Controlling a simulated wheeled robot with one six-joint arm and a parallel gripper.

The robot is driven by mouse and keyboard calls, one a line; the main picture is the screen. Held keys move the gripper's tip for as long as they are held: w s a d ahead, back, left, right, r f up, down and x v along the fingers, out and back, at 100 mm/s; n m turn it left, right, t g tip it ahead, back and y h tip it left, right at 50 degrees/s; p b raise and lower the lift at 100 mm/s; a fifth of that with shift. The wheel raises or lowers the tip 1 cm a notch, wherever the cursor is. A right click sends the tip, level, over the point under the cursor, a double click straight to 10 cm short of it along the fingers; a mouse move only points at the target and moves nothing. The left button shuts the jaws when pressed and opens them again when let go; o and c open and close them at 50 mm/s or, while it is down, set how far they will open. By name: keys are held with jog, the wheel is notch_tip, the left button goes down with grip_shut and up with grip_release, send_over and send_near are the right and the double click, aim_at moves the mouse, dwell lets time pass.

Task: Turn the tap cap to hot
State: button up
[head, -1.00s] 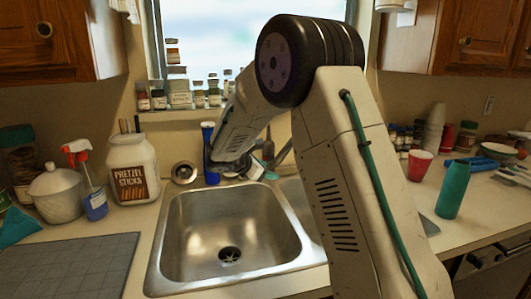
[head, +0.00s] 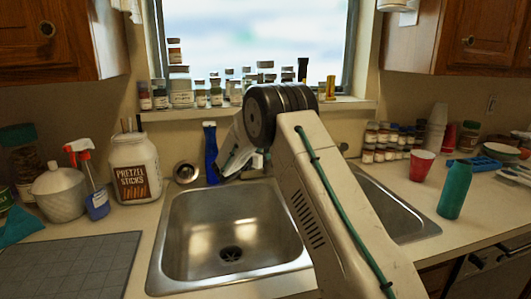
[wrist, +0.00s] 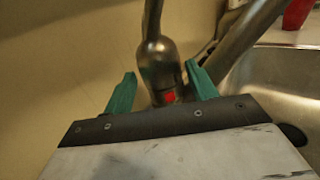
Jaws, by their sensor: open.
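The metal tap (wrist: 158,62) stands in the middle of the wrist view, with a rounded cap-like part and a small red mark (wrist: 168,97) low on it. My gripper (wrist: 160,70) is open. Its two teal fingers lie on either side of the tap's lower part, and I cannot tell whether either touches it. The wrist housing hides what is below the red mark. In the head view my arm covers most of the tap, and the fingers cannot be made out there.
The steel sink (head: 228,225) lies in front of the tap. A blue upright object (head: 210,150) stands behind its left basin, close to my wrist. A pretzel jar (head: 135,168) and spray bottle (head: 92,185) are left. A red cup (head: 421,165) and teal bottle (head: 454,190) are right.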

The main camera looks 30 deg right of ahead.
jog(key=shift+w+d, duration=0.1)
jog(key=shift+d, duration=0.2)
jog(key=c, duration=0.7)
jog(key=shift+w+a+m+g+h, duration=0.1)
jog(key=shift+w+m+g+h, duration=0.15)
jog(key=shift+m+g, duration=0.55)
jog(key=shift+w+m+g+h, duration=0.1)
jog(key=shift+m+g+h, duration=0.3)
jog(key=shift+g, duration=0.7)
jog(key=o, duration=0.7)
